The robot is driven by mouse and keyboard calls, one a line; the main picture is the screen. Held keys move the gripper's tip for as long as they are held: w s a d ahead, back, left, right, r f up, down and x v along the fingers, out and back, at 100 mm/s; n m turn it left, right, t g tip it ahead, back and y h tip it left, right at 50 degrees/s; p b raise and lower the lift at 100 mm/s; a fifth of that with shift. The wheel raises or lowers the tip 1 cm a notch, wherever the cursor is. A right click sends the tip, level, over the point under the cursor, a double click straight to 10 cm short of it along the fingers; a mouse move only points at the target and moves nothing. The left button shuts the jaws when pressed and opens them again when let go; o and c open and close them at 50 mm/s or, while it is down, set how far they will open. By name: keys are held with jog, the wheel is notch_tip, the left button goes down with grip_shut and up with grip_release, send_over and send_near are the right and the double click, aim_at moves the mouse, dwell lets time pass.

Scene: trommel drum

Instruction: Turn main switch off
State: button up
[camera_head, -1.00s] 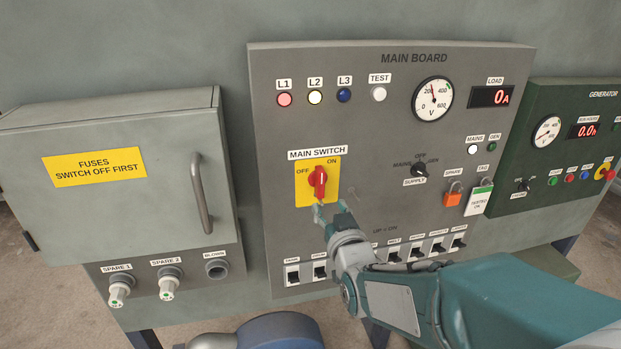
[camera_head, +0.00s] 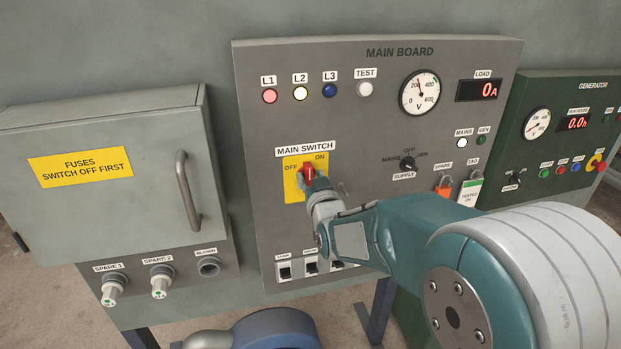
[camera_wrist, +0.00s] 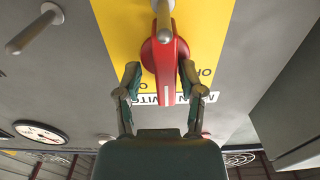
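The main switch is a red rotary handle (camera_head: 309,171) on a yellow plate (camera_head: 291,184) marked OFF and ON, under the MAIN SWITCH label on the grey main board. In the wrist view the red handle (camera_wrist: 172,60) lies lengthwise between the two fingers of my gripper (camera_wrist: 160,74). The fingers are spread, one on each side. The left finger shows a gap to the handle; the right one is very close, and I cannot tell whether it touches. In the head view my gripper (camera_head: 312,184) covers the lower part of the handle.
A grey peg (camera_wrist: 36,28) stands out from the board beside the plate. Breakers (camera_head: 311,266) sit below, partly hidden by my arm. A fuse box (camera_head: 110,180) with a bar handle is on the left; a green generator panel (camera_head: 545,160) is on the right.

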jog(key=shift+a, duration=0.1)
grip_shut()
jog(key=shift+a, duration=0.2)
jog(key=shift+n, duration=0.3)
jog(key=n, duration=0.6)
jog(key=shift+s+a, duration=0.1)
jog(key=shift+a, duration=0.05)
jog(key=n, duration=0.5)
jog(key=shift+a+f+n, duration=0.1)
jog(key=shift+f+n, duration=0.1)
jog(key=shift+n, duration=0.2)
jog(key=n, duration=0.5)
jog(key=shift+f, duration=0.25)
jog(key=shift+n, duration=0.4)
